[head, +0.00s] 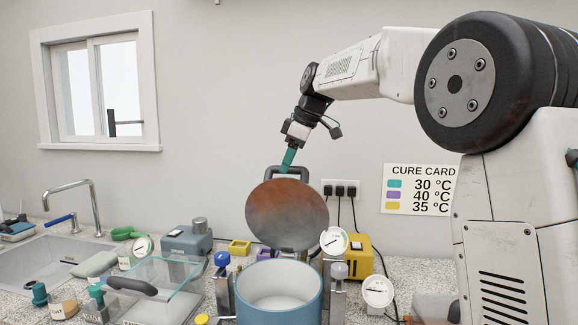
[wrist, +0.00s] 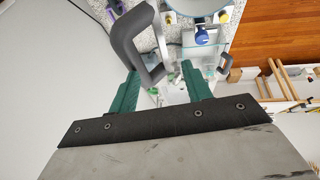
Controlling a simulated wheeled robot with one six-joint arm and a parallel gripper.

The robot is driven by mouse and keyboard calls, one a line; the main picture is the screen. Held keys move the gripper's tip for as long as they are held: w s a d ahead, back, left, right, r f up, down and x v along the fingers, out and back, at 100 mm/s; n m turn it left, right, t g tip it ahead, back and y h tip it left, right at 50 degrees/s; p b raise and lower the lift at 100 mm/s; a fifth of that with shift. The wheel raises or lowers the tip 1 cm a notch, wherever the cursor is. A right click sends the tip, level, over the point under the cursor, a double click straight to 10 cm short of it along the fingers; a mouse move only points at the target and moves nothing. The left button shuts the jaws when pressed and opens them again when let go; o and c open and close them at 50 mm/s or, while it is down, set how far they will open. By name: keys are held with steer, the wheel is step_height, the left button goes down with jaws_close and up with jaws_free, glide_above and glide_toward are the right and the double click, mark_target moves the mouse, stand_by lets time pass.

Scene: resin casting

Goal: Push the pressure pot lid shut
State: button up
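The pressure pot (head: 279,300) is a blue cylinder with a pale inside, standing at the front centre of the head view. Its round brown-grey lid (head: 287,213) stands raised, nearly upright, behind the open pot mouth. A dark loop handle (head: 287,171) sits at the lid's upper edge. My gripper (head: 288,164) points down at the handle from above. In the wrist view my gripper (wrist: 160,68) has its green fingers spread apart. The grey handle (wrist: 128,42) shows beside and partly between the fingertips, nearer the left finger. I cannot tell whether they touch.
A pressure gauge (head: 334,241) and clamps stand around the pot rim. A yellow box (head: 358,256) is behind right, a grey-blue machine (head: 187,241) behind left. A clear box (head: 155,279) and a sink (head: 60,258) lie left. The counter is crowded.

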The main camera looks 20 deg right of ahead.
steer(key=shift+f, duration=0.35)
steer(key=shift+w, duration=0.1)
steer(key=shift+d+r, duration=0.2)
steer(key=shift+r, duration=0.2)
steer(key=w+v, duration=0.1)
steer(key=v, duration=0.7)
steer(key=shift+d+r, duration=0.25)
steer(key=shift+r, duration=0.05)
steer(key=shift+w, duration=0.1)
steer(key=v, duration=0.7)
steer(key=shift+r, duration=0.4)
steer(key=shift+d, duration=0.1)
